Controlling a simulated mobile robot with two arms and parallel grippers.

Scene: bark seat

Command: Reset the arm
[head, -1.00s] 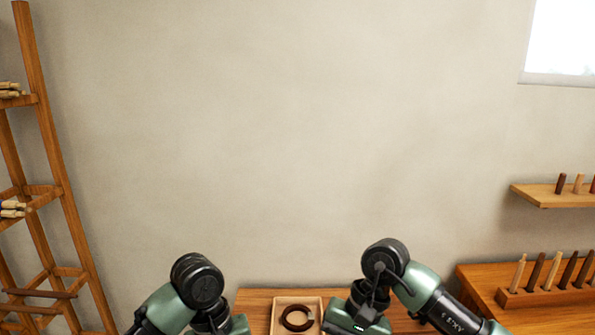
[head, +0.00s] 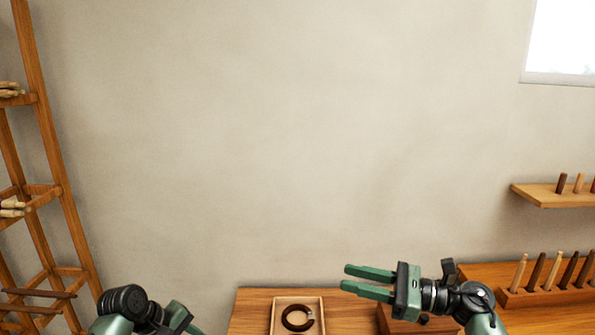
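My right gripper (head: 346,277) is above the right part of the table, with its two green fingers pointing left. A gap shows between the fingers, and nothing is held there. My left arm is low at the left, and part of its green gripper (head: 180,318) shows at the bottom edge. I cannot tell how its fingers stand.
A dark open ring (head: 297,317) lies in a pale square tray (head: 321,301) on the wooden table (head: 252,304). A wooden rack (head: 47,122) stands at the left. A peg block (head: 545,295) and a wall shelf (head: 556,196) are at the right.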

